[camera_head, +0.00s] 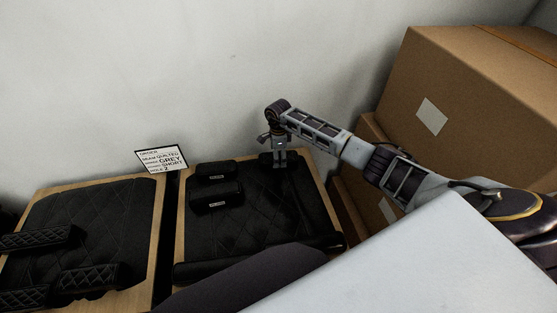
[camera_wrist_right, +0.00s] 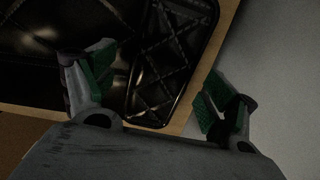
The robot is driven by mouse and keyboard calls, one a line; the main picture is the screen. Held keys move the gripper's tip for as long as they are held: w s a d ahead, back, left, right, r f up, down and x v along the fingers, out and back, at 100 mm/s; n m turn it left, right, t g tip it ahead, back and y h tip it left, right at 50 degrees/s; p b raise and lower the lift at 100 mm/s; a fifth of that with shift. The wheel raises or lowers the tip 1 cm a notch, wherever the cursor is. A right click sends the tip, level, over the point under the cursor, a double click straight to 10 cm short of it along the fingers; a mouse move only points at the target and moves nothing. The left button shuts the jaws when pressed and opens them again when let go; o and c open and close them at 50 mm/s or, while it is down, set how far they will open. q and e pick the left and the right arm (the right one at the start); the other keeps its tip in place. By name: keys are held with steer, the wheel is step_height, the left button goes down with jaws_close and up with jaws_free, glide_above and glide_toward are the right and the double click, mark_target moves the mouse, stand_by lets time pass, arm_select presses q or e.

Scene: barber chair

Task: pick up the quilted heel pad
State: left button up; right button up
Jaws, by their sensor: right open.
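A dark quilted pad (camera_wrist_right: 172,50) with a diamond stitch pattern lies between the fingers of my right gripper (camera_wrist_right: 155,100) in the right wrist view, with gaps at its sides. I cannot tell from its shape alone whether it is the heel pad. In the head view my right gripper (camera_head: 280,163) points down over the far right part of the right-hand board (camera_head: 325,205). It is open and empty, with green finger pads. Dark quilted pads (camera_head: 90,278) also lie on the left-hand board (camera_head: 158,200). My left gripper is not in view.
Two small black pads with labels (camera_head: 216,197) lie on the right-hand board, left of the gripper. A black roll-like edge runs along its front. A printed order card (camera_head: 161,158) stands behind the boards. Large cardboard boxes (camera_head: 470,100) stand at the right, close to my right arm.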

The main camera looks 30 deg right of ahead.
step_height(320, 180, down, 2)
steer(key=shift+f, duration=0.1)
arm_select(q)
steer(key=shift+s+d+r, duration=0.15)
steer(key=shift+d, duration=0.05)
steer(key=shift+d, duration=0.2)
arm_select(e)
steer(key=c, duration=1.2)
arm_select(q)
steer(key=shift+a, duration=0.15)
